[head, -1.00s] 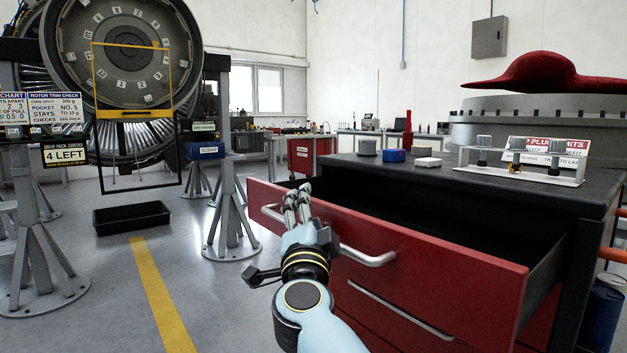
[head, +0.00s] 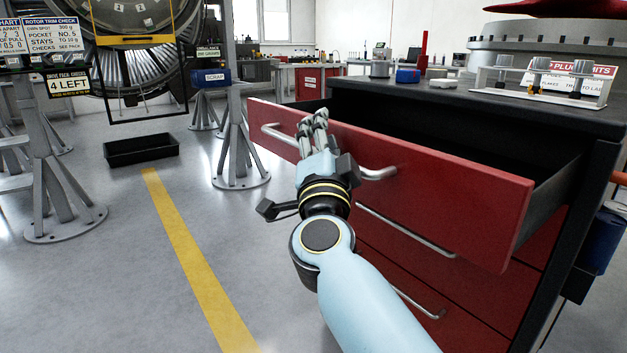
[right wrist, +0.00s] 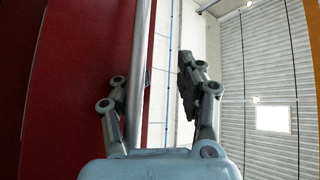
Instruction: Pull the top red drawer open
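The top red drawer (head: 440,175) of the dark-topped cabinet is pulled part way out, and its dark inside shows behind the front. Its silver bar handle (head: 378,174) runs along the front. My right gripper (head: 313,122) is at the handle's middle-left part and hides some of the bar. In the right wrist view the handle (right wrist: 144,60) passes between the spread fingers of my right gripper (right wrist: 155,95), close to the left finger. The right finger stands apart from the bar. The red drawer front (right wrist: 85,80) is at the left. My left gripper is not in view.
More red drawers (head: 400,235) with silver handles sit below. A blue cup (head: 407,76) and a small rack (head: 540,85) stand on the cabinet top (head: 450,95). A metal stand (head: 240,160) and black tray (head: 140,150) are at left.

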